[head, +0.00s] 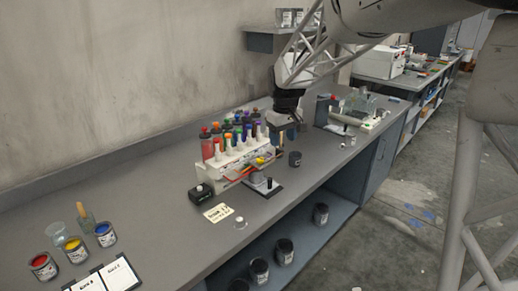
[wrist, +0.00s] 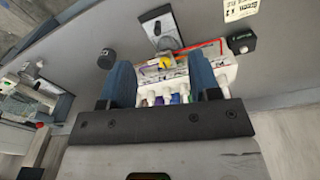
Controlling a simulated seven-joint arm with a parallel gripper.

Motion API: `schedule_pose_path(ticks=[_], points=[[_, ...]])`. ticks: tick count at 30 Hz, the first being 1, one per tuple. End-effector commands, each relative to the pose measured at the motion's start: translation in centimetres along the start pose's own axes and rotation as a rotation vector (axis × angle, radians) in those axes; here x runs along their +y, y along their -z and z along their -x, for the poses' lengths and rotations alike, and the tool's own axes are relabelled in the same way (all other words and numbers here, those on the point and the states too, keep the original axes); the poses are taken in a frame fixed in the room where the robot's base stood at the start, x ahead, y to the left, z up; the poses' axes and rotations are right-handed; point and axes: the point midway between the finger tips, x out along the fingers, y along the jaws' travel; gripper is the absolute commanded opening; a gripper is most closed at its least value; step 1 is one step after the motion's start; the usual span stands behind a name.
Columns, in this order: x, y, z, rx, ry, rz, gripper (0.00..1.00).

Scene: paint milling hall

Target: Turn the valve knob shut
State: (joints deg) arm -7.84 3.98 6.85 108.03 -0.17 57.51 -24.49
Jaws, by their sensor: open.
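A white rack (head: 236,155) with several coloured-cap bottles stands on the grey bench; its white front also shows in the wrist view (wrist: 188,85). A small yellow part (head: 261,160), possibly the valve knob, sits at the rack's front right by red tubing; it also shows in the wrist view (wrist: 166,62). I cannot tell its turn position. My gripper (head: 284,138) is above the bench at the rack's right end. In the wrist view its two blue fingers (wrist: 160,70) are apart, with the rack and yellow part seen between and beyond them. Nothing is visibly held.
A black-and-white plate with a small upright (head: 264,184) lies before the rack. Paint tins (head: 43,266) are at the left. The bench front between is mostly clear.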

Motion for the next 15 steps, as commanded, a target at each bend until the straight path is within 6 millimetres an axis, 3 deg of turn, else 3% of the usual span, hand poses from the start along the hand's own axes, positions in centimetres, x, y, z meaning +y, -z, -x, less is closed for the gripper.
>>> schedule_pose_path(ticks=[3,15], points=[[0.5,3.0,-1.5,-0.012,0.007,0.039,0.57],[1.5,11.8,-6.9,-0.042,0.026,0.168,0.57]])
